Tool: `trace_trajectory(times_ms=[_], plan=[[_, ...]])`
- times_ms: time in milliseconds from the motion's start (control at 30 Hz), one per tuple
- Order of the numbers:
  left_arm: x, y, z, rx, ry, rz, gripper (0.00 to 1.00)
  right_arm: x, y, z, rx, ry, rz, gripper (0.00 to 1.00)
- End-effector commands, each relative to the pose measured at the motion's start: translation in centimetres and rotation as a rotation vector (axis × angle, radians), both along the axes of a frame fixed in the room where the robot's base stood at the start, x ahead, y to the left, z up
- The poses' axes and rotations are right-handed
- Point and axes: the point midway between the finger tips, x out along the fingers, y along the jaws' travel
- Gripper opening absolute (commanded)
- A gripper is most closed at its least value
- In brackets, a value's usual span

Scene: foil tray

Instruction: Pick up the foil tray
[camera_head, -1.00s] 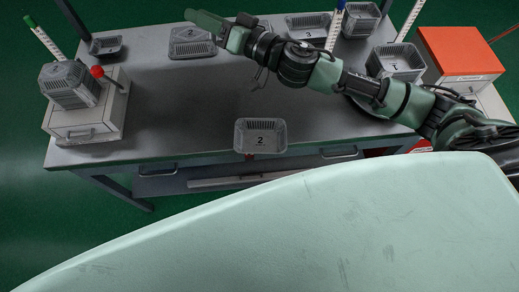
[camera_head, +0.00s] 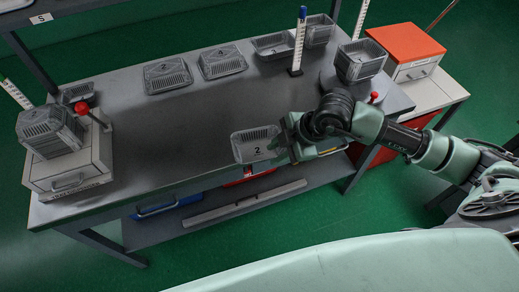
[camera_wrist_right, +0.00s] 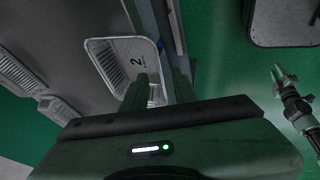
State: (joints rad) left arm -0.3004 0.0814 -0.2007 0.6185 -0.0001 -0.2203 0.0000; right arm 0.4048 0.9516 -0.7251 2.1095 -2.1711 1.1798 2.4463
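The grey foil tray marked 2 (camera_head: 247,147) is at the front edge of the table, its near side by the edge. My right gripper (camera_head: 284,141) is at the tray's right end. In the right wrist view the tray (camera_wrist_right: 106,56) lies beyond the fingers of my right gripper (camera_wrist_right: 160,88). These fingers are apart: one overlaps the tray's inside, the other is outside its rim. Whether they touch the tray I cannot tell. A jointed part with small prongs (camera_wrist_right: 290,95) at the right of that view may be my left gripper; its state is unclear.
More grey trays (camera_head: 167,75) stand along the back of the table (camera_head: 150,130). Stacked trays (camera_head: 360,60) are at the right, by a blue-topped post (camera_head: 299,42). A box with stacked trays (camera_head: 68,170) is at the left. The table's middle is clear.

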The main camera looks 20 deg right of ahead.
Motion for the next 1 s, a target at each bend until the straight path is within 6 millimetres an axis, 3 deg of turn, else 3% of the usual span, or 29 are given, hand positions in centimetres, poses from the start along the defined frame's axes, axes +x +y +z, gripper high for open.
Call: trace_trajectory(times_ms=[267,433,1000], plan=[[0.0,-0.6,1.8,-0.006,-0.001,0.001,0.30,1.5,2.0,-2.7,0.003,0.003,0.002,0.28],[0.0,-0.4,1.9,-0.005,-0.001,0.002,0.30,2.0,2.5,-4.5,0.003,0.000,0.002,0.28],[0.1,-0.1,1.7,-0.001,-0.002,0.001,0.30,2.0,2.6,-5.0,0.003,0.001,0.003,0.28]])
